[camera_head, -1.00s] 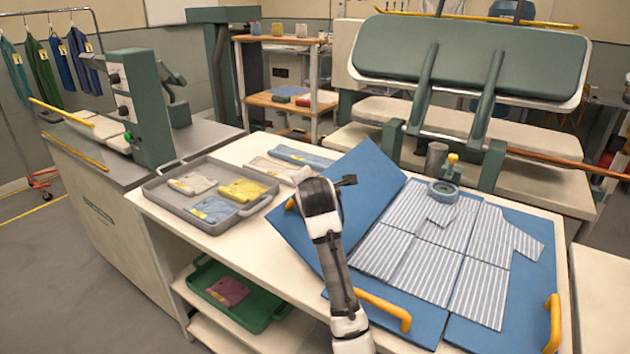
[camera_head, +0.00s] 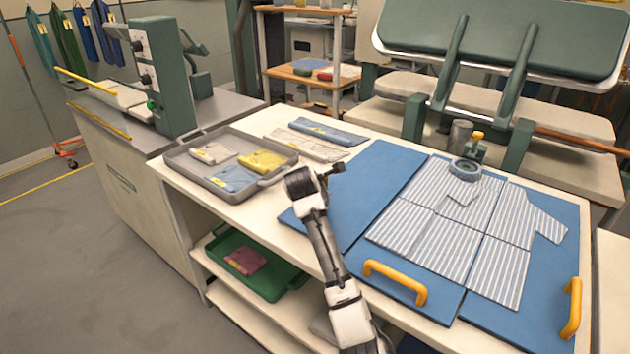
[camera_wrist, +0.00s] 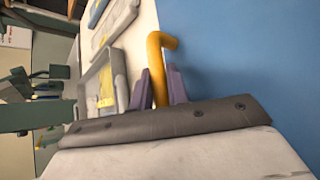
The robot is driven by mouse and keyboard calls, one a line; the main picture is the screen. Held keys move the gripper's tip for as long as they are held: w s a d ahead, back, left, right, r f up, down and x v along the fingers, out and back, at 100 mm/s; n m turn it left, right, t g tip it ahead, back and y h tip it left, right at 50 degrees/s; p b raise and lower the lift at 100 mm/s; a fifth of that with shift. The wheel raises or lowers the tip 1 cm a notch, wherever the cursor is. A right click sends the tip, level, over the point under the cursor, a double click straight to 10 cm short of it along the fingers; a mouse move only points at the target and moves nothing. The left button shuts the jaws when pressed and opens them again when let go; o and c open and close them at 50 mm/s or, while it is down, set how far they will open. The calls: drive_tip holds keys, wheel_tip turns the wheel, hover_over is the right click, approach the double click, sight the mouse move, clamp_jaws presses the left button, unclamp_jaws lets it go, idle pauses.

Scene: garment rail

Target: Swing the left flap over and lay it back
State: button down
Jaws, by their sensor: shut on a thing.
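The left flap (camera_head: 375,180) is a blue panel, lying flat or nearly flat on the table to the left of the striped shirt (camera_head: 460,235). In the wrist view the flap (camera_wrist: 250,60) fills the right side. My gripper (camera_wrist: 160,88) is shut on the flap's yellow handle (camera_wrist: 156,50), with one purple finger on each side. In the head view my arm hides the handle and fingers. The shirt lies on the middle and right blue panels, its left side folded inward and its right sleeve spread out.
A grey tray (camera_head: 188,163) with folded garments stands left of the flap. More folded garments (camera_head: 328,132) lie behind it. A round grey weight (camera_head: 464,167) sits at the shirt's collar. Yellow handles (camera_head: 395,283) (camera_head: 572,308) stick up from the middle and right panels. The press stands behind.

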drive_tip(key=shift+a+f, duration=0.1)
drive_tip(key=shift+a, duration=0.25)
drive_tip(key=c, duration=1.4)
unclamp_jaws()
drive_tip(key=shift+a+f, duration=0.1)
drive_tip(key=shift+a, duration=0.05)
drive_tip(key=shift+o, duration=0.2)
drive_tip(key=shift+d, duration=0.25)
drive_tip(key=shift+s+r, duration=0.25)
drive_tip(key=shift+s, duration=0.2)
drive_tip(key=b+v, duration=0.2)
drive_tip(key=v, duration=1.1)
drive_tip(key=shift+r+b, duration=0.15)
drive_tip(key=shift+b, duration=0.25)
drive_tip(key=shift+w+a, duration=0.1)
